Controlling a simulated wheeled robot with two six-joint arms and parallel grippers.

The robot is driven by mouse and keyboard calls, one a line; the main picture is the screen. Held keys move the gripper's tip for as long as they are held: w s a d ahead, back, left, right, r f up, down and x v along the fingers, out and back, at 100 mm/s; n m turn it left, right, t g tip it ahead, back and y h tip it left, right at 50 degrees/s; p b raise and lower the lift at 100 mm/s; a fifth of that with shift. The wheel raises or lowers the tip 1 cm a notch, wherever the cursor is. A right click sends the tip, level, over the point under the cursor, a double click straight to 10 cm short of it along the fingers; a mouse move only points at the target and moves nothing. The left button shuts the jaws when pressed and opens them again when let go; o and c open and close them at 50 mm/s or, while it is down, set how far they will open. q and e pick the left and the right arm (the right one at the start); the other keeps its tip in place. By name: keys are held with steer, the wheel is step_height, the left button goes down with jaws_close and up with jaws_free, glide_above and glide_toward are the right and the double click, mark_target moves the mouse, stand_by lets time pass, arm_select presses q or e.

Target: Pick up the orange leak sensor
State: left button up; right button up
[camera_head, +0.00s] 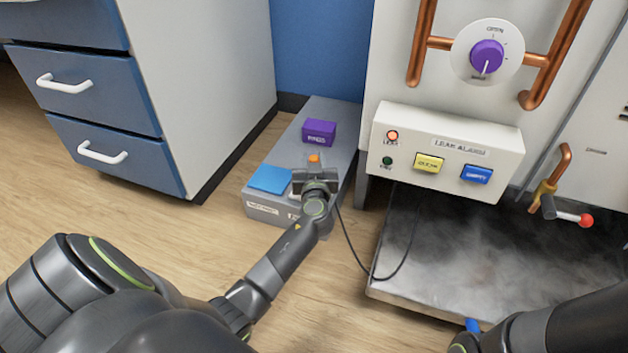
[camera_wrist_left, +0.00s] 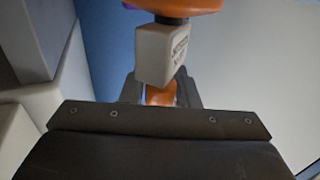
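The orange leak sensor (camera_head: 314,158) shows as a small orange patch at my left gripper (camera_head: 315,177), over the grey box. In the left wrist view, an orange part (camera_wrist_left: 158,95) sits between the two dark fingers, which appear closed against its sides. A pale block with dark lettering (camera_wrist_left: 165,52) and a wider orange part (camera_wrist_left: 180,5) lie beyond it at the top. Much of the sensor is hidden by the gripper.
The grey box (camera_head: 268,210) carries a blue block (camera_head: 270,179) and a purple block (camera_head: 319,132). A black cable (camera_head: 352,248) loops from beside the box across the metal tray (camera_head: 440,302) towards the leak alarm panel (camera_head: 405,115). Blue drawers (camera_head: 110,160) stand left.

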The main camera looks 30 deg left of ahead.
arm_select(q)
jaws_close()
